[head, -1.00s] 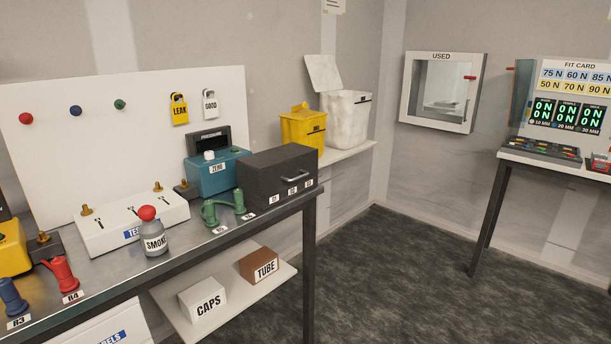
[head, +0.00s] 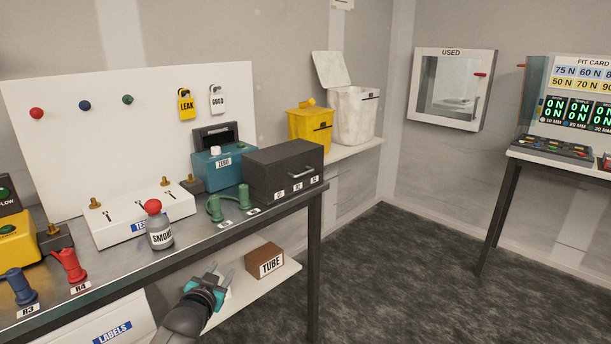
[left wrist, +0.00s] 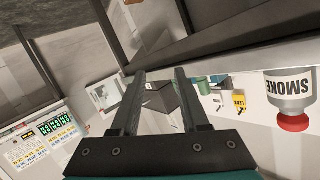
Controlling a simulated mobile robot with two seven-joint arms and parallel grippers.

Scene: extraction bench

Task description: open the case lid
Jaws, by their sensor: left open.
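The dark grey case (head: 272,178) stands shut on the right end of the bench, with a metal handle (head: 301,173) on its front. Its flat lid (head: 283,156) is down. My left gripper (head: 221,271) is open and empty, in front of the bench edge, lower than and left of the case, and apart from it. In the left wrist view the case (left wrist: 163,97) shows tilted beyond the open fingers (left wrist: 158,80). My right gripper is not in view.
A smoke bottle (head: 160,233) with a red top and green fittings (head: 215,208) stand on the bench left of the case. A teal gauge unit (head: 216,170) stands behind. The tube box (head: 265,262) sits on the lower shelf. Open floor (head: 400,280) lies to the right.

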